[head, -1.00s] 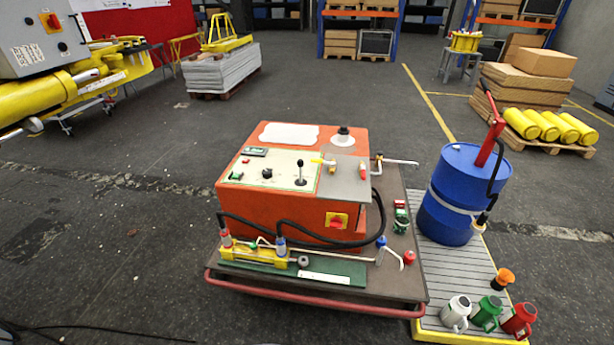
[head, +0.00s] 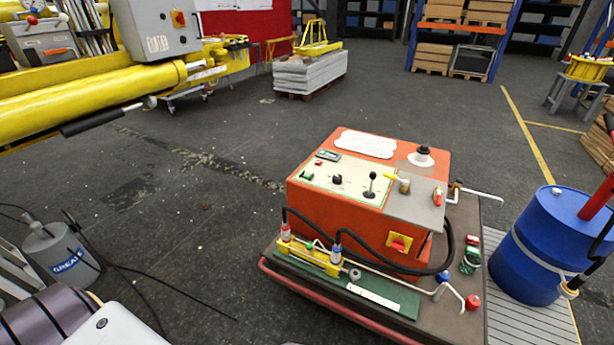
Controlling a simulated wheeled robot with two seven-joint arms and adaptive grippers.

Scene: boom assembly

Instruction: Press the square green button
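An orange machine box (head: 310,215) stands on a cart right of the middle in the head view. Its cream control panel (head: 352,187) faces up. A small green button (head: 307,176) sits near the panel's left edge; its exact shape is too small to tell. A red button (head: 319,163) is just behind it. A dark knob (head: 337,180) and a black lever (head: 371,184) are to the right on the panel. Neither of my grippers is in view, and nothing is touching the panel.
The cart's red rail (head: 330,309) runs along its front. A yellow boom (head: 90,97) with a grey control box (head: 155,27) juts in at upper left. A grease bucket (head: 62,253) and cables are at lower left. A blue barrel (head: 541,245) stands right.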

